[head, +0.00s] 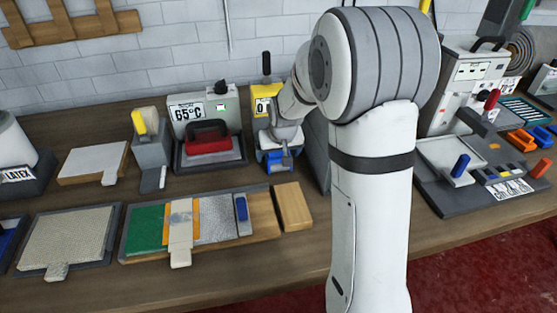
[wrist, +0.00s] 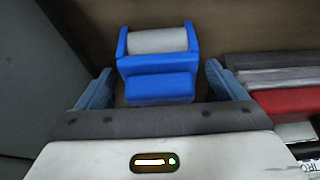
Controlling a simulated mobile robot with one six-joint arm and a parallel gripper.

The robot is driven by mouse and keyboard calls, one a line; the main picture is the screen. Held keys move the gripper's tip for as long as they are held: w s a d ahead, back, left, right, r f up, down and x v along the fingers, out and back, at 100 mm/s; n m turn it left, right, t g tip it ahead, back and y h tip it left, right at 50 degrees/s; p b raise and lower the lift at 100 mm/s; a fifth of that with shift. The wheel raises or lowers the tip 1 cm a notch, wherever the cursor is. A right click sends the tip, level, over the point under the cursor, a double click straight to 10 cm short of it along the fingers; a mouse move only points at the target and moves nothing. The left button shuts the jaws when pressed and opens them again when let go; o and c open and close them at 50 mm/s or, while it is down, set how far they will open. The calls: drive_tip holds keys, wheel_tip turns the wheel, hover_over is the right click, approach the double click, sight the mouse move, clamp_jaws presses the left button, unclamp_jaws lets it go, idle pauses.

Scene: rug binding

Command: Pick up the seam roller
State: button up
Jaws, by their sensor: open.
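The seam roller (wrist: 158,84) has a bright blue frame and handle with a pale grey cylinder. In the wrist view it lies between the fingers of my gripper (wrist: 160,86), with a gap visible on each side. The fingers are open and hold nothing.
A yellow device (head: 262,107) is behind my gripper. A dark grey panel (head: 317,160) stands close on the right. A wooden block (head: 293,206) and a sample board (head: 130,254) lie in front.

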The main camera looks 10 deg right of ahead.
drive_tip(key=shift+w+f, duration=0.1)
drive_tip(key=shift+f, duration=0.15)
drive_tip(key=shift+c, duration=0.3)
drive_tip(key=c, duration=1.2)
